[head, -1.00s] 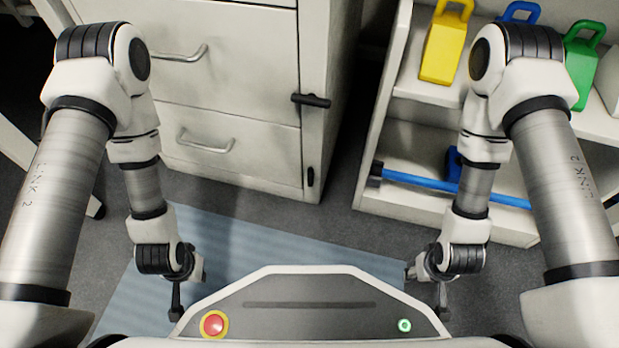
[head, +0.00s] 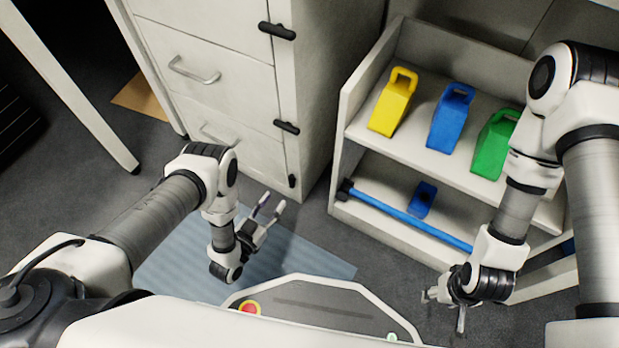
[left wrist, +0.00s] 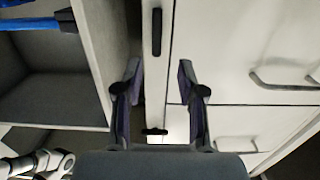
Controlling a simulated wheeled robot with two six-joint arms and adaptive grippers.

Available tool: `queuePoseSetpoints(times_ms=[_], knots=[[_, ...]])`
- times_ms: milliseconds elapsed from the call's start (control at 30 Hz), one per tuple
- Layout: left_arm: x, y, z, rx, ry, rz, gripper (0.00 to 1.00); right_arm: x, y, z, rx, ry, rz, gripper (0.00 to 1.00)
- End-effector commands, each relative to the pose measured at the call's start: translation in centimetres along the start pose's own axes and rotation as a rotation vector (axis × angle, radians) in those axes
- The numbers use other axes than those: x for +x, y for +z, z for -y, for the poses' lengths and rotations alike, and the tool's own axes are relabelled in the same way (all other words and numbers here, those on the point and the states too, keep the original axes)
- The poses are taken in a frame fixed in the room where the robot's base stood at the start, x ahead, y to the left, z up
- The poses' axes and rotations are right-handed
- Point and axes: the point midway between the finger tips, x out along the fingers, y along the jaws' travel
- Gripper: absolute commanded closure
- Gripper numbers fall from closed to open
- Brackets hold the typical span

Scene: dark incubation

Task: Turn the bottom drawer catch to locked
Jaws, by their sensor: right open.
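The drawer cabinet (head: 228,98) stands ahead, with black catches on the strip right of its drawers. The bottom catch (head: 292,181) is upright in line with the strip, while the middle catch (head: 287,127) and upper catch (head: 277,31) lie crosswise. The left wrist view looks upside down; in it the bottom catch (left wrist: 157,32) lies beyond and between the fingertips, and the middle catch (left wrist: 154,131) shows lower down. My left gripper (head: 272,206) is open and empty, below and left of the bottom catch, apart from it. My right gripper (head: 444,312) is open and empty at lower right.
A shelf unit (head: 345,121) right of the cabinet holds yellow (head: 394,103), blue (head: 450,119) and green (head: 494,146) containers. A blue bar (head: 412,219) and small blue object (head: 423,199) are on its lower level. A blue mat (head: 310,255) lies on the floor before the cabinet.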

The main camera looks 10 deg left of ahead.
Motion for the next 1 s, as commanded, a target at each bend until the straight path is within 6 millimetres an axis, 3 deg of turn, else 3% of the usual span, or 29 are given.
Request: queuePoseSetpoints(times_ms=[33,167,600,767,1000], knots=[[-0.2,-0.7,-0.1,0.002,0.003,-0.036,0.60,-0.6,0.1,0.0,0.000,0.000,0.003,0.50],[0.6,-0.1,-0.2,0.002,0.005,-0.058,0.60,1.2,0.1,0.0,-0.001,0.000,0.004,0.50],[5.2,0.1,-0.2,0.002,0.006,-0.054,0.60,10.2,-0.2,-0.2,0.010,0.001,-0.005,0.50],[7.3,-0.8,-0.2,0.003,0.005,-0.054,0.60,10.3,-0.2,-0.2,0.013,0.002,-0.007,0.50],[7.6,-1.0,-0.2,0.002,0.004,-0.051,0.60,10.2,-0.2,-0.2,0.013,0.002,-0.007,0.50]])
